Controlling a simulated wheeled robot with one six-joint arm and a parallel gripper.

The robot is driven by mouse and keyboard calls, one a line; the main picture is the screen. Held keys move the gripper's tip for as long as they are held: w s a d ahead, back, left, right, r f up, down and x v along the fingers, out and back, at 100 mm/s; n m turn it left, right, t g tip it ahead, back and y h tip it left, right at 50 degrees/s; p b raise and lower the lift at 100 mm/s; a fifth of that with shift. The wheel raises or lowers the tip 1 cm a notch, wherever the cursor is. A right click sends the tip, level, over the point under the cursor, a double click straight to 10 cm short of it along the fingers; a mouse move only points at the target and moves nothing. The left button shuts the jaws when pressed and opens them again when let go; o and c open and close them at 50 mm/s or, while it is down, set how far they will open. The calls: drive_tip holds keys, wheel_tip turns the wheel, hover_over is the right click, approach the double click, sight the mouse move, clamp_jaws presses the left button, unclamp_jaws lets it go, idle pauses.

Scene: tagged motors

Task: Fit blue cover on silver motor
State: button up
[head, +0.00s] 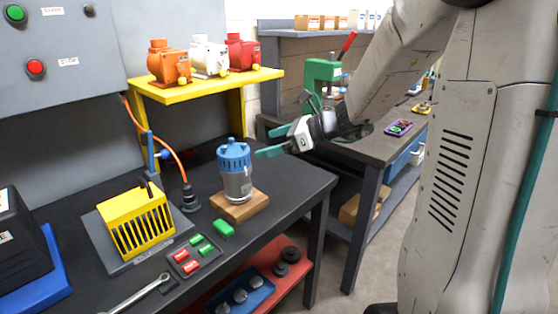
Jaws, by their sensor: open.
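The blue cover (234,155) sits on top of the silver motor (238,186), and the two look upright and in line. Whether the cover is fully seated cannot be told from here. The motor stands on a wooden block (240,206) on the dark bench. My gripper (265,143), with green fingers, is open just to the right of the cover, at about its height. Nothing shows between its fingers. Whether a fingertip touches the cover cannot be told.
A yellow stand (205,82) behind holds orange, white and red motors. A yellow slotted box (139,222), a black plug-like part (189,200) and a tray of red and green pieces (194,255) lie to the left. A wrench (138,293) is near the front edge.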

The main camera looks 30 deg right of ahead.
drive_tip(key=s+a+r+n+g+h, duration=0.1)
drive_tip(key=s+a+r+n+g, duration=0.1)
drive_tip(key=s+a+n+g, duration=0.7)
drive_tip(key=s+d+n+h, duration=0.2)
drive_tip(key=s+n+h, duration=0.2)
drive_tip(key=s+n, duration=0.4)
drive_tip(key=s+d+f+n+t+h, duration=0.1)
drive_tip(key=s+d+n+h, duration=0.1)
drive_tip(key=s+n+h, duration=0.3)
drive_tip(key=s+n, duration=0.4)
drive_tip(key=s, duration=0.4)
drive_tip(key=shift+s+f, duration=0.2)
drive_tip(key=shift+s, duration=0.15)
